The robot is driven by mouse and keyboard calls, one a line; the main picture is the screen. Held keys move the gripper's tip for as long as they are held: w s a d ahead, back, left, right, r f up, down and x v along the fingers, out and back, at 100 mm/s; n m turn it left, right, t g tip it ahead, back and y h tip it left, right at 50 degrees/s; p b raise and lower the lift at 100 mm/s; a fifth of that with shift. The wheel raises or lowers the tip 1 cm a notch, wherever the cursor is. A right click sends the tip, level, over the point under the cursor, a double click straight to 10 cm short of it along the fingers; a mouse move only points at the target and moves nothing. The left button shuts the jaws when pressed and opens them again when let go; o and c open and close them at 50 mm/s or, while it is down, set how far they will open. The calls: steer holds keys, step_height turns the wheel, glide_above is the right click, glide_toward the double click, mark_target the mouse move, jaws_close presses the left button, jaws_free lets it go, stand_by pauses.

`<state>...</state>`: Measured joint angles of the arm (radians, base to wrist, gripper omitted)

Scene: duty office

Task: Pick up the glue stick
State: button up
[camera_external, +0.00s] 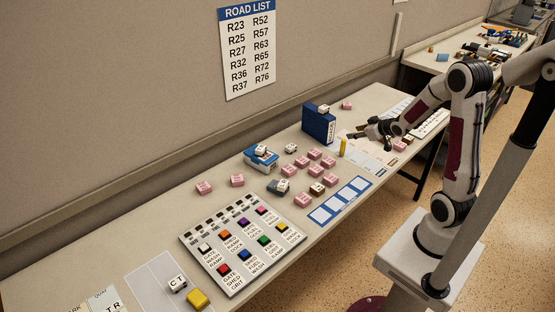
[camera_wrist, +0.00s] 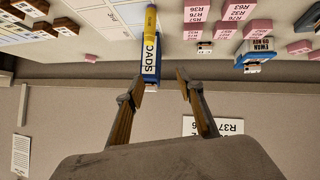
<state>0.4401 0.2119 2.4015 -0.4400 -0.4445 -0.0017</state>
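The glue stick looks to be the upright yellow cylinder (camera_external: 343,147) on the table, in front of the blue box; no label on it is readable. In the wrist view the yellow cylinder (camera_wrist: 150,22) shows at the top, a little left of centre, beyond my fingertips. My gripper (camera_external: 360,134) is just right of the cylinder in the external view, above the table. In the wrist view my gripper (camera_wrist: 158,80) has its two fingers spread apart with nothing held between them.
The blue box (camera_external: 318,125) stands close behind the cylinder and also shows in the wrist view (camera_wrist: 151,64). Pink blocks (camera_external: 314,154) lie to the left. A blue-framed card (camera_external: 341,201) lies in front. Papers (camera_external: 372,153) lie to the right, with a small brown-and-white block (camera_external: 407,139) beyond.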

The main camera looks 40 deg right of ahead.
step_height(320, 180, down, 6)
steer(key=w+d+r+t, duration=0.1)
steer(key=w+d, duration=0.1)
steer(key=d, duration=0.1)
steer(key=t+y, duration=0.2)
steer(key=t, duration=0.1)
glide_toward(343, 146)
steer(key=shift+w+d+f+m, duration=0.1)
steer(key=shift+w+d+f, duration=0.1)
steer(key=shift+w, duration=0.3)
steer(key=shift+w+d+f+m, duration=0.1)
steer(key=shift+w+f, duration=0.1)
steer(key=shift+w, duration=0.25)
steer(key=shift+w+d+f+m, duration=0.1)
steer(key=shift+w+d+f, duration=0.1)
steer(key=shift+w, duration=0.3)
steer(key=shift+x, duration=1.3)
steer(key=shift+f, duration=0.1)
steer(key=shift+x, duration=2.55)
steer(key=shift+f, duration=0.2)
